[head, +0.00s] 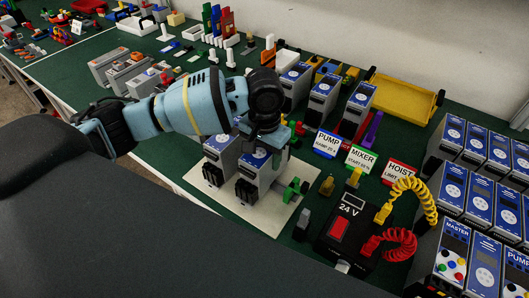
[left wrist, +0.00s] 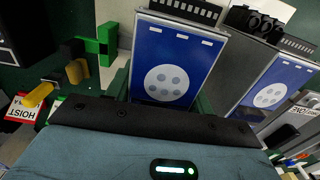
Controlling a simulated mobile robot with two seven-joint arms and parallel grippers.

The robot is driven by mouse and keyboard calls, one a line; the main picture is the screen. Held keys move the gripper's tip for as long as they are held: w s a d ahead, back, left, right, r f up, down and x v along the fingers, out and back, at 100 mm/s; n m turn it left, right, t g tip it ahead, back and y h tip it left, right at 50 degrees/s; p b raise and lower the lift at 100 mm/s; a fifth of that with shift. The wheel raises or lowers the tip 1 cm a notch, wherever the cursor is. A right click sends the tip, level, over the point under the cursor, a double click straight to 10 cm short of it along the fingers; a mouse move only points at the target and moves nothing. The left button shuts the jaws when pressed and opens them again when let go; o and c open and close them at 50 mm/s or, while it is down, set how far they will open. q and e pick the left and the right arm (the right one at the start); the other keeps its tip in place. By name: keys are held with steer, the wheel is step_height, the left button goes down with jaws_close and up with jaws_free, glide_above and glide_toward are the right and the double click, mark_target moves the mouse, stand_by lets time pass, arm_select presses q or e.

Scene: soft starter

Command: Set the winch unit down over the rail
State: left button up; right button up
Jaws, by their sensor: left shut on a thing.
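The winch unit (head: 248,188), a grey box with a blue top label, is in my left gripper (head: 266,146), at the beige board (head: 238,214) in the head view. In the left wrist view, the blue label of the winch unit (left wrist: 172,62) lies right ahead of the gripper. A similar unit (head: 214,168) stands close beside it on the board; it also shows in the left wrist view (left wrist: 278,92). The rail is mostly hidden under the units; a green end piece (head: 292,190) shows at the right. I cannot tell whether the held unit touches the rail. My right gripper is out of view.
A black 24 V box (head: 343,238) with red and yellow coiled cables stands right of the board. PUMP (head: 327,143), MIXER (head: 361,158) and HOIST (head: 398,173) signs stand behind. Several blue-topped units crowd the right side. The board's front corner is clear.

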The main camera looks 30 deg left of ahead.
arm_select(q)
steer(key=shift+f, duration=0.6)
steer(key=o, duration=1.4)
steer(key=shift+o, duration=0.4)
steer(key=shift+f, duration=0.1)
step_height(320, 180, up, 8)
steer(key=shift+f, duration=0.1)
